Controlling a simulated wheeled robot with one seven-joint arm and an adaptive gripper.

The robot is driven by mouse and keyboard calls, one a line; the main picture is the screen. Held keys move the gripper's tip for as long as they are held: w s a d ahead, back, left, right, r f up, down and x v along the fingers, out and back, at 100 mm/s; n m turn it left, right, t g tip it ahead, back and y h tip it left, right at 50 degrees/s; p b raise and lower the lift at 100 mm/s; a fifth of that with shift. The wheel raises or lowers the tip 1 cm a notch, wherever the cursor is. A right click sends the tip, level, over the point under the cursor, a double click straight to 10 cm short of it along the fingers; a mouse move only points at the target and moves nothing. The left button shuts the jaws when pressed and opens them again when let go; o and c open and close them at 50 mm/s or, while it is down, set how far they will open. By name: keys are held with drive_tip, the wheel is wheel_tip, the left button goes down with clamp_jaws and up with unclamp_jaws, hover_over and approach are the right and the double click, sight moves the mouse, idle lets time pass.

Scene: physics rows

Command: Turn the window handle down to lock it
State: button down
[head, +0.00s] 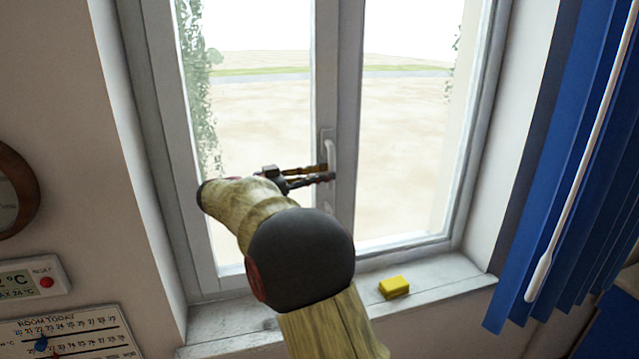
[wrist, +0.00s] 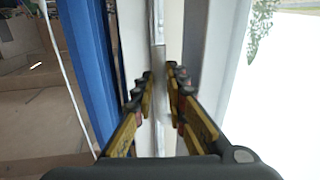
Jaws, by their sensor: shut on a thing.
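The white window handle (head: 331,153) is on the upright middle frame of the window. Its lever looks roughly vertical, lying along the frame; its lower part is partly hidden by my fingers. My gripper (head: 328,172) reaches it from the left, with its dark and yellow fingers at the lever. In the wrist view my gripper (wrist: 162,75) has a finger on each side of a narrow grey strip, which looks like the handle (wrist: 159,60). The fingers are shut on the handle. The exact contact is too small to make out.
A yellow sponge-like block (head: 395,287) lies on the window sill (head: 440,283). Blue blinds (head: 575,150) with a white wand (head: 580,170) hang at the right.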

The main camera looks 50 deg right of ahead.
idle(0.4)
drive_tip(key=c, duration=1.8)
unclamp_jaws()
drive_tip(key=v, duration=0.7)
drive_tip(key=shift+a, duration=0.25)
drive_tip(key=shift+w+f, duration=0.1)
